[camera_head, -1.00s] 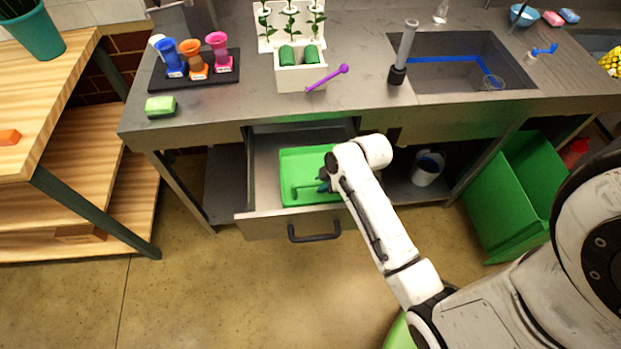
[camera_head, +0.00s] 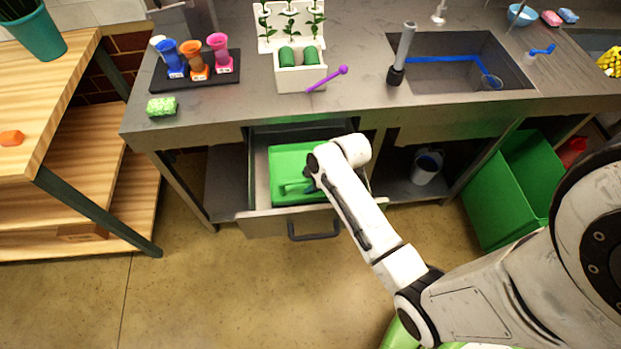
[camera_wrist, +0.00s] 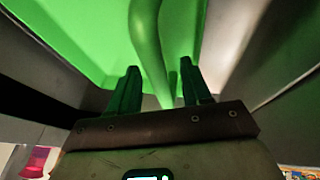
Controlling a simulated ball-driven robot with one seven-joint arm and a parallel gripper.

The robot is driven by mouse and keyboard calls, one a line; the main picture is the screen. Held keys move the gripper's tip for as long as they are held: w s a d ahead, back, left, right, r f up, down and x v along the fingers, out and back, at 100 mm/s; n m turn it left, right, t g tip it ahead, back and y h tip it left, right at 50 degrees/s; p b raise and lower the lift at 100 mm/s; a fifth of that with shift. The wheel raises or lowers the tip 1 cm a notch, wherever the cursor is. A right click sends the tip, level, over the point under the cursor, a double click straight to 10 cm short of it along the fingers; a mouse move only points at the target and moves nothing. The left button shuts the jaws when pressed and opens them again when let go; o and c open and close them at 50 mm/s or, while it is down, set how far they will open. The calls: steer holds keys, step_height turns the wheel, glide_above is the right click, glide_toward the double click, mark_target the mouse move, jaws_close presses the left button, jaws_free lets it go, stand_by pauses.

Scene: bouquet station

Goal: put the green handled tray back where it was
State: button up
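The green handled tray (camera_head: 290,160) lies in the pulled-out drawer (camera_head: 258,175) under the counter, toward its left side. It also fills the top of the wrist view (camera_wrist: 85,35). Its curved green handle (camera_head: 294,188) is at the front of the tray; in the wrist view the handle (camera_wrist: 147,45) runs down between my fingers. My gripper (camera_head: 311,183) is down at the handle. In the wrist view my gripper (camera_wrist: 160,88) has its dark green fingers apart, one on each side of the handle, with gaps visible. My arm hides the tray's right part.
The drawer's front has a dark handle (camera_head: 314,235). The counter (camera_head: 370,97) above holds a white planter (camera_head: 301,78), a purple stick (camera_head: 327,79) and a black rack (camera_head: 193,75) of coloured cups. A green bin (camera_head: 515,190) stands right. The floor in front is clear.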

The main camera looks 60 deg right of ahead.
steer(key=v, duration=1.2)
steer(key=shift+a, duration=0.1)
